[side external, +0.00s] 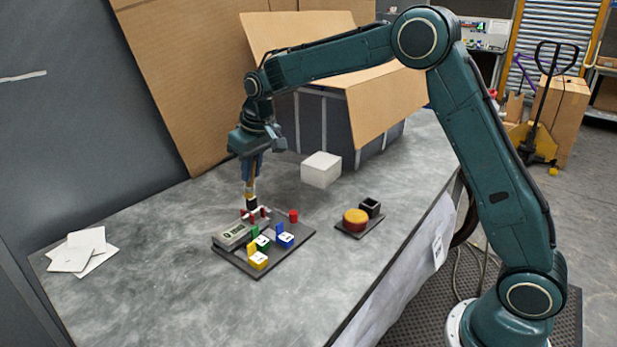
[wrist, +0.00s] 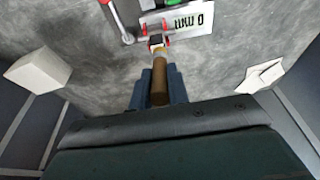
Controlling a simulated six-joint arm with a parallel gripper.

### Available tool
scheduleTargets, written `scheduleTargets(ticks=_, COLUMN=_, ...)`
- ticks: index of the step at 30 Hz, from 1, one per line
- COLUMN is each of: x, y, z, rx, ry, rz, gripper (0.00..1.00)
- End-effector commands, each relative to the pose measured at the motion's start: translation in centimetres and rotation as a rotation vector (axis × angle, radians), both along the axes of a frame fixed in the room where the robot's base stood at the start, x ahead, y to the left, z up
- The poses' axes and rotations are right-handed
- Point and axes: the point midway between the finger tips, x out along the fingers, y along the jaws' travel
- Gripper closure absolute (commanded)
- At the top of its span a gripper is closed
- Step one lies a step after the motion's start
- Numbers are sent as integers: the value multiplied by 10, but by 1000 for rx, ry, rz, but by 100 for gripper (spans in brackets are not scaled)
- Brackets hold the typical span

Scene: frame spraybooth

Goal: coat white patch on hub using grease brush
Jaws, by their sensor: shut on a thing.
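My gripper (side external: 250,170) points down over the dark board, its blue fingers (wrist: 158,88) shut on the brown handle of the grease brush (wrist: 160,80). In the side view the brush (side external: 250,195) hangs near upright, with a pale ferrule and a dark tip. The tip is just above or between the red prongs (side external: 252,214) on the board; I cannot tell whether it touches them. A round red part with a yellow top (side external: 355,218) sits on a small dark plate to the right. I cannot tell which part is the hub, and no white patch is clearly visible.
The board (side external: 232,258) carries a grey labelled block (side external: 233,236), a red-knobbed lever (side external: 293,215) and blue, green and yellow blocks (side external: 285,240). A black open cup (side external: 370,206) stands beside the round part.

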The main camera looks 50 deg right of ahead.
Motion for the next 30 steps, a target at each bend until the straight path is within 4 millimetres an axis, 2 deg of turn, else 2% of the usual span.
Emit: scheduleTargets(ticks=30, x=-10, y=5, z=1, rx=0, ry=0, rz=0, gripper=100)
